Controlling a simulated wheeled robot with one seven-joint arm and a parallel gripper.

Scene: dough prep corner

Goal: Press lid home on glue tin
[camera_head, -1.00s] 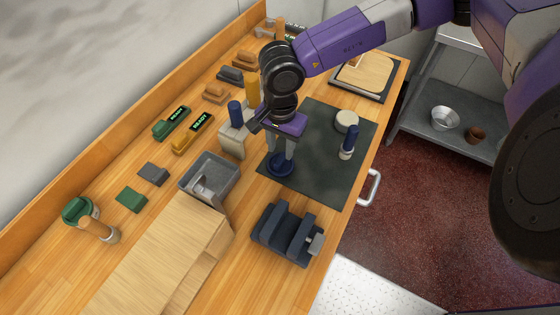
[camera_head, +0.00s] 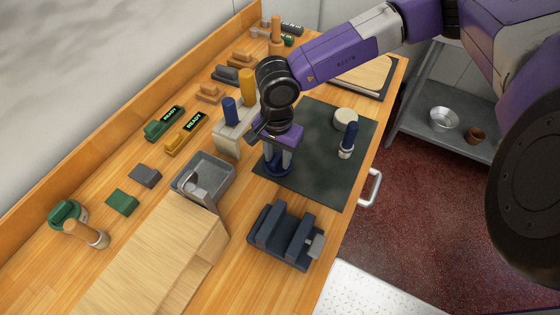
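A round dark blue piece (camera_head: 277,170), apparently the glue tin or its lid, stands on the dark green mat (camera_head: 325,180) near its left edge. My gripper (camera_head: 278,160) points straight down over it. The two pale fingers are apart, one on each side above the blue piece, with their tips at or just over its top. Whether they touch it, and how the lid sits, is too small and hidden to tell.
A pale block (camera_head: 233,140) with blue and yellow handles stands left of my gripper. A grey tray (camera_head: 203,178) and a dark slotted fixture (camera_head: 285,237) are nearer. A wooden board (camera_head: 150,270) lies front left. The mat's right-hand front is clear.

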